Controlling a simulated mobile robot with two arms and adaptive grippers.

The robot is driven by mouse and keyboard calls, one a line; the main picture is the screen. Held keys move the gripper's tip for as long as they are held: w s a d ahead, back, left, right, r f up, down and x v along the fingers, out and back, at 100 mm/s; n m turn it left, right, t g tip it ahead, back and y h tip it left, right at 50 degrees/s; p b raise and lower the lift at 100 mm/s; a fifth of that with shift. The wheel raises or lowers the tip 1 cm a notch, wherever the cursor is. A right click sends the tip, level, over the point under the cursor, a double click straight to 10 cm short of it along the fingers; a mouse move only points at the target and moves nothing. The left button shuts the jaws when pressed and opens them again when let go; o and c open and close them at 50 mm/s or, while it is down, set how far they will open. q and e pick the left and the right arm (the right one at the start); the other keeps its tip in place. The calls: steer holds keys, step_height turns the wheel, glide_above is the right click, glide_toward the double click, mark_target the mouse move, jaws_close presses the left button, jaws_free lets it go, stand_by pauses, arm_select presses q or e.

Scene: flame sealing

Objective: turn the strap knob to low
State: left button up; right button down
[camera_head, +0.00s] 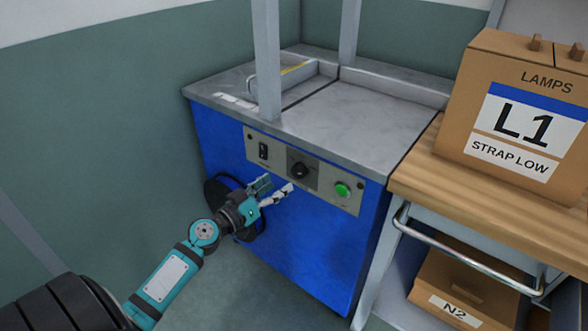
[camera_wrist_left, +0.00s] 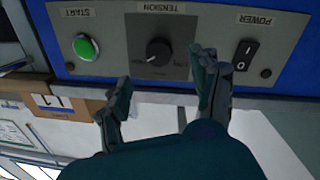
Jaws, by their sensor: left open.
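The strap knob is a round black knob (camera_head: 300,170) on the grey control panel (camera_head: 328,196) of the blue strapping machine (camera_head: 290,235). In the left wrist view, which is upside down, the knob (camera_wrist_left: 159,51) sits under the word TENSION. A small light mark shows at its edge, but I cannot tell its setting surely. My left gripper (camera_head: 275,188) is open and empty, just in front of and slightly below the panel. In the left wrist view its fingers (camera_wrist_left: 155,92) are spread apart, with the knob beyond the gap and not visibly touched. My right gripper is not in view.
A green start button (camera_head: 342,189) and a black power switch (camera_head: 263,151) flank the knob. A cardboard box (camera_head: 455,130) labelled LAMPS, L1, STRAP LOW stands on the wooden bench (camera_head: 500,215) at right. Another box (camera_head: 470,290), N2, is below.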

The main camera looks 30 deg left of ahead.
mark_target(296, 172)
arm_select(q)
steer(key=w, duration=0.4)
steer(key=w+d, duration=0.1)
steer(key=w, duration=0.2)
steer(key=shift+w+p, duration=0.1)
steer(key=shift+p, duration=0.3)
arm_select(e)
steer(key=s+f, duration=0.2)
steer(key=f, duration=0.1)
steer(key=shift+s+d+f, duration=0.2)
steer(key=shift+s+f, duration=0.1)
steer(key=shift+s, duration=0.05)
arm_select(q)
steer(key=c, duration=1.2)
